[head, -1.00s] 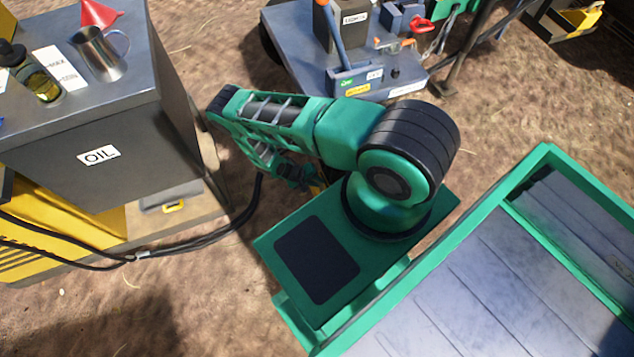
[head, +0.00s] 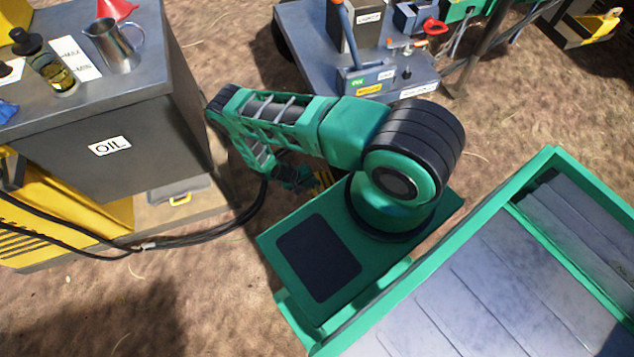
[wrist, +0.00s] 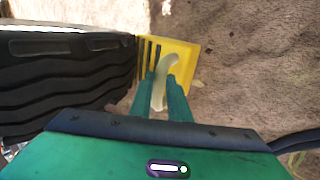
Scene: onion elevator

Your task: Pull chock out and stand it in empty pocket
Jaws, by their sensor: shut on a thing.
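The yellow chock (wrist: 178,58) lies on the dirt at the top middle of the wrist view, close beside a black tyre (wrist: 65,70). It has dark slots on its left side and a pale curved handle (wrist: 165,72). My gripper (wrist: 160,84) is shut on the handle. In the head view my arm mostly hides the gripper, and only a bit of yellow (head: 323,180) shows beneath it. At the upper right of the head view a dark rack (head: 570,45) holds another yellow piece (head: 598,24). I cannot make out an empty pocket there.
An oil bench (head: 95,125) with a jug (head: 115,47) and bottle stands on the left. A grey-blue cart (head: 300,45) stands behind my arm. Black cables (head: 215,238) run from the bench side towards my arm. Open dirt lies between cart and rack.

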